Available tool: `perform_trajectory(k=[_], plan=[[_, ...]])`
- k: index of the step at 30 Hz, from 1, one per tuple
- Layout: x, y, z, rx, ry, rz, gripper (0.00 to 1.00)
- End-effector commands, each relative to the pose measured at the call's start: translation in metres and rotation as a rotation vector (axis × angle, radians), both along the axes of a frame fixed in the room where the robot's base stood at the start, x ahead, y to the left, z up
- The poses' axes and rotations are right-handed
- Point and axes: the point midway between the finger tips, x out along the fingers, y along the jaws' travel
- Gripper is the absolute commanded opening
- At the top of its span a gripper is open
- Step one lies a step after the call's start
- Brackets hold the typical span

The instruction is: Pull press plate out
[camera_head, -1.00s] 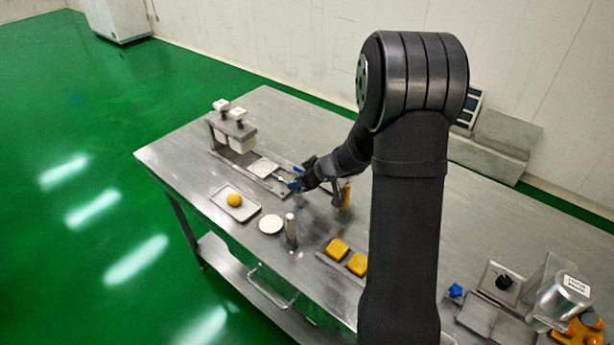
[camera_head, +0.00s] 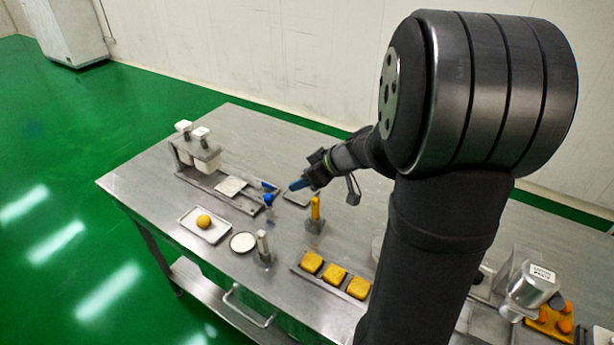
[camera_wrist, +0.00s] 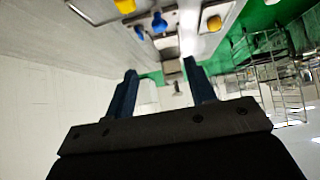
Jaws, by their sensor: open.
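The encrusting machine (camera_head: 206,150) stands at the table's far left, with white blocks on top and a flat rail base. A pale square press plate (camera_head: 230,187) lies on that base below the blocks. A blue handle end (camera_head: 268,199) shows at the right end of the base; blue knobs also show at the top of the wrist view (camera_wrist: 158,22). My gripper (camera_head: 294,186) is just right of the blue handle end, apart from it. In the wrist view its two blue fingers (camera_wrist: 161,85) are spread with nothing held between them.
A tray with a yellow ball (camera_head: 203,221), a round white dish (camera_head: 243,242), a grey upright post (camera_head: 264,247) and a tray of yellow squares (camera_head: 335,274) are nearer the front. Open table lies behind the machine.

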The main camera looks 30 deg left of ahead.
Motion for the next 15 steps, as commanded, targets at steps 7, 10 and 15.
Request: perform_trajectory(k=[7, 10, 15], plan=[[-0.0003, -0.0063, 0.0059, -0.001, 0.001, 0.001, 0.50], [-0.0003, -0.0062, 0.0057, -0.001, 0.001, 0.001, 0.50], [0.0037, -0.0029, 0.0077, 0.008, -0.005, -0.016, 0.50]])
